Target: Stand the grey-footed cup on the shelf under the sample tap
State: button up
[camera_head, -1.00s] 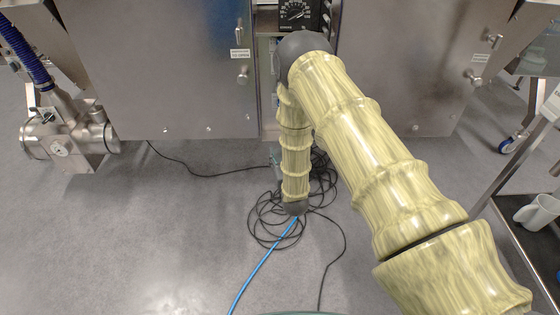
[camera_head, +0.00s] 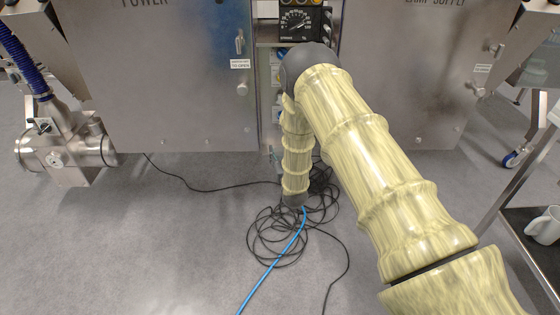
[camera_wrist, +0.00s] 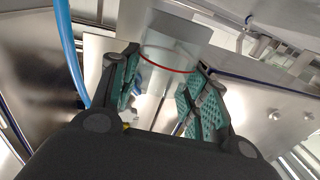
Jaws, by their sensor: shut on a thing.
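In the wrist view my gripper (camera_wrist: 162,95) has its two green-padded fingers on either side of a clear, see-through cup (camera_wrist: 178,50) with a thin red line around it. The fingers are shut on the cup, and its wider part sticks out beyond the fingertips. Its grey foot cannot be made out clearly. In the head view my own arm bends in front of the gap between two steel cabinets, and neither gripper nor cup shows there. I cannot pick out the sample tap or its shelf in either view.
A steel valve fitting (camera_head: 62,158) with a blue hose stands at left. A cart at right carries a white mug (camera_head: 543,226).

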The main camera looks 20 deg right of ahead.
jog(key=shift+w+d+f+b, duration=0.1)
jog(key=shift+w+d+b, duration=0.45)
jog(key=shift+w, duration=1.1)
jog(key=shift+w+d+f+b, duration=0.1)
jog(key=shift+w+d+b, duration=0.45)
jog(key=shift+w, duration=1.15)
jog(key=shift+w+d+f+b, duration=0.1)
jog(key=shift+w+d+b, duration=0.45)
jog(key=shift+w, duration=1.1)
jog(key=shift+a, duration=0.2)
jog(key=shift+s, duration=0.15)
jog(key=shift+f, duration=0.3)
jog(key=o, duration=1)
jog(key=shift+c, duration=0.2)
jog(key=s+a, duration=0.1)
jog(key=s, duration=1.1)
